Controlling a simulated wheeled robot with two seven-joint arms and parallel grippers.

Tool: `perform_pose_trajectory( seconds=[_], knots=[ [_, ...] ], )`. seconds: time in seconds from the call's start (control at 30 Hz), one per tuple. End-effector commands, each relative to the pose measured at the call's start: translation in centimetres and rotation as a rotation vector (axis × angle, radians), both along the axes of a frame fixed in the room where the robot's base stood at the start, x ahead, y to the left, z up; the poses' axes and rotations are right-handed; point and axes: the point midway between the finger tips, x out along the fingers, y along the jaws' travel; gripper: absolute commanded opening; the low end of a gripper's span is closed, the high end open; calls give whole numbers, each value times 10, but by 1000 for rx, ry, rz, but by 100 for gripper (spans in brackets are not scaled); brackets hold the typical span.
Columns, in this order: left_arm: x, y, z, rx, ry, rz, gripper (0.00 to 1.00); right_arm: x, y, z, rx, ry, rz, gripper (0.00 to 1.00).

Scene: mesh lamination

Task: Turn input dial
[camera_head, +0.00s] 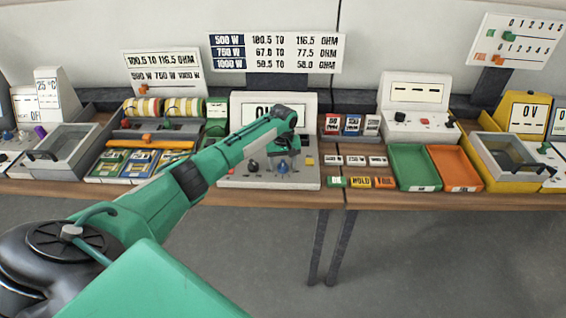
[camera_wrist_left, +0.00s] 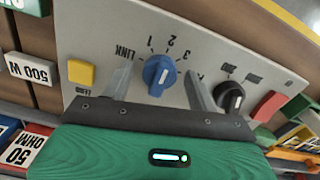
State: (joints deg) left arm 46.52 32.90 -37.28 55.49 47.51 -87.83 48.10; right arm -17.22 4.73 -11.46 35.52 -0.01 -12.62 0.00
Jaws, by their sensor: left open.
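The input dial is a blue knob (camera_wrist_left: 160,72) with a white mark, on a light grey panel (camera_wrist_left: 225,50) with a scale reading LINK, 1, 2, 3 and a partly hidden figure. It also shows in the head view (camera_head: 282,166), on the front of the meter console (camera_head: 235,181). My left gripper (camera_wrist_left: 158,77) is open, with one finger on each side of the knob. Contact between the fingers and the knob cannot be made out. In the head view my left arm covers part of the console's display (camera_head: 262,108). My right gripper is not in view.
A black knob (camera_wrist_left: 230,97), a red button (camera_wrist_left: 268,106) and a yellow button (camera_wrist_left: 81,72) are on the same panel. Green (camera_head: 414,168) and orange (camera_head: 454,168) trays stand to the right. The floor in front is clear.

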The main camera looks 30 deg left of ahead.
Motion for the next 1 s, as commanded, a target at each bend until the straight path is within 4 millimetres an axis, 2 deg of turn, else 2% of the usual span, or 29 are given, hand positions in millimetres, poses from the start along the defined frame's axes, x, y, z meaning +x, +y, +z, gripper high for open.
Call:
perform_pose_trajectory(
  seconds=[0.17,0.27,0.4,0.77,1.0],
  knots=[
    [0,0,0,0,0,0,59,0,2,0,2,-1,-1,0],
    [0,0,0,0,0,0,43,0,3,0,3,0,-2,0],
    [0,0,0,0,0,0,16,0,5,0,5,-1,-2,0],
    [0,0,2,0,0,-50,15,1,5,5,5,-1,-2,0],
    [1,-1,3,-1,-1,-202,15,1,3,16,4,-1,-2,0]
  ],
)
